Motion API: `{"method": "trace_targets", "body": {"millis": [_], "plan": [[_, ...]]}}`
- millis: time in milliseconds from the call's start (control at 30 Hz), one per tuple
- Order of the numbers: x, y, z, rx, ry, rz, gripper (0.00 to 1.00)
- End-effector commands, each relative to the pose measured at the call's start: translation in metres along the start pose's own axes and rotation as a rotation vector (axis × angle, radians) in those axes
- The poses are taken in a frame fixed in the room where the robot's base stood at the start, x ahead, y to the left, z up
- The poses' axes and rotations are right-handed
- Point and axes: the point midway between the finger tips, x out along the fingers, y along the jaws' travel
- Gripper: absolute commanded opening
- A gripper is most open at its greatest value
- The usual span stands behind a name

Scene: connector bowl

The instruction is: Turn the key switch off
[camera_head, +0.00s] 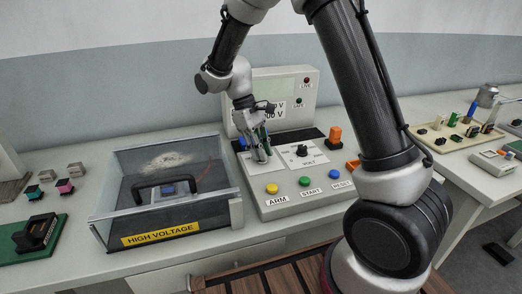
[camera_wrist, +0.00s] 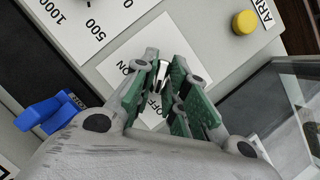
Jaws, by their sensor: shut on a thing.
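The key switch (camera_wrist: 161,72) shows in the wrist view as a small pale and dark piece between my green-padded fingers, on a white plate (camera_wrist: 172,32) marked ON and OFF. My gripper (camera_wrist: 165,88) is shut on it from above. In the head view my gripper (camera_head: 262,153) reaches down to the left part of the grey control panel (camera_head: 300,206). There the fingers hide the key. Which mark the key points to cannot be told.
A clear HIGH VOLTAGE box (camera_head: 165,240) with a black handle stands close left of the gripper. Yellow (camera_head: 272,188), green (camera_head: 305,181) and blue (camera_head: 334,174) buttons line the panel's front. A black knob (camera_head: 302,150) is to the right. A blue lever (camera_wrist: 50,114) sits near the fingers.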

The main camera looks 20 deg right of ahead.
Motion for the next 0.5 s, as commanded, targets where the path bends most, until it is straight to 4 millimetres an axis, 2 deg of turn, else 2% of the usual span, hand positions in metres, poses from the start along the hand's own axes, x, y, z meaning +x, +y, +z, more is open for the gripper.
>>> {"method": "trace_targets", "body": {"millis": [200,500], "plan": [[0.0031,-0.0021,0.0019,-0.093,-0.007,0.034,0.0],[0.003,-0.0019,0.002,-0.143,-0.007,0.055,0.0]]}}
